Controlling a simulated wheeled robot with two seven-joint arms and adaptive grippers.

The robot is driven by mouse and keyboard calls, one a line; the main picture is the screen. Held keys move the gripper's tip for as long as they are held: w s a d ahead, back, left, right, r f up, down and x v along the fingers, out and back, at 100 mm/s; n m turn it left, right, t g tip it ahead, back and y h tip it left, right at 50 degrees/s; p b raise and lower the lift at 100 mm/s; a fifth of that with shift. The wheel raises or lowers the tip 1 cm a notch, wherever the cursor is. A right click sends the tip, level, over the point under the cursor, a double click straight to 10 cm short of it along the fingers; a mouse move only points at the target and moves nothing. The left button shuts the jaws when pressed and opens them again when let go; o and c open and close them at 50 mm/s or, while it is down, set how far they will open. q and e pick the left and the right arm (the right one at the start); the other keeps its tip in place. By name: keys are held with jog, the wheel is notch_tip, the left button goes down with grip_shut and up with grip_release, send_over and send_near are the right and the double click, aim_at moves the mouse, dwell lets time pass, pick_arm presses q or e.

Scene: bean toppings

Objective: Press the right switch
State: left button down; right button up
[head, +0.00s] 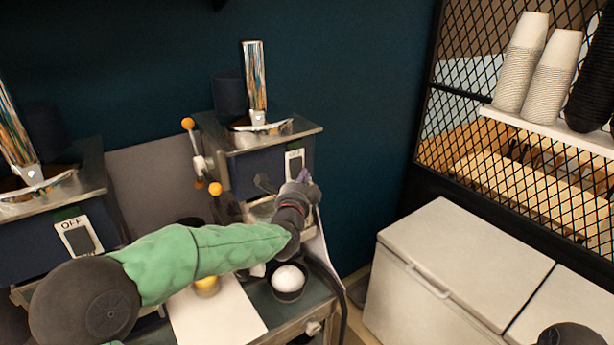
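The right switch (296,167) is a white plate with a dark rocker on the front of the right dark-blue machine (242,176). My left arm, in a green sleeve, reaches across from the lower left. My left gripper (304,178) is just below and slightly right of this switch, close to the machine's front. I cannot tell whether it touches the switch. Its fingers are small and partly hidden, so I cannot tell whether they are open. My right gripper is out of view.
The left machine (30,240) has a switch plate (78,236) marked OFF. A black bowl with white contents (288,281) stands below my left wrist. Orange-knobbed levers (200,160) stand left of the right machine. A white chest (455,265) fills the lower right, beside a mesh-fronted shelf (550,125).

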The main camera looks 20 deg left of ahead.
pick_arm(q)
jog(key=s+d, duration=0.1)
jog(key=s, duration=0.6)
jog(key=shift+d+r+b, duration=0.3)
jog(key=shift+r+b, duration=0.05)
jog(key=shift+r, duration=0.1)
jog(key=shift+w+a, duration=0.1)
jog(key=s+d+f+n+g+h+b, duration=0.1)
jog(key=s+d+f+n+g+b, duration=0.2)
jog(key=f, duration=1.3)
jog(key=d+f+n+g+h+b, duration=0.15)
jog(key=f+b, duration=0.35)
jog(key=f, duration=1.1)
jog(key=s+d+f+n+g+h+b, duration=0.1)
jog(key=s+d+f+n+g+b, duration=0.2)
jog(key=f, duration=1.2)
jog(key=s+d+f+n+g+h+b, duration=0.1)
jog(key=s+f+n+g+b, duration=0.4)
jog(key=s+f, duration=0.8)
jog(key=s+d+f+n+g+h+b, duration=0.1)
jog(key=s+d+f+n+g+b, duration=0.2)
jog(key=s+f, duration=1)
notch_tip(320, 180, down, 8)
jog(key=n+g+b, duration=0.2)
jog(key=n+b, duration=0.1)
jog(key=b, duration=0.1)
jog(key=shift+s+d+n+h, duration=0.15)
jog(key=shift+d+n+h, duration=0.2)
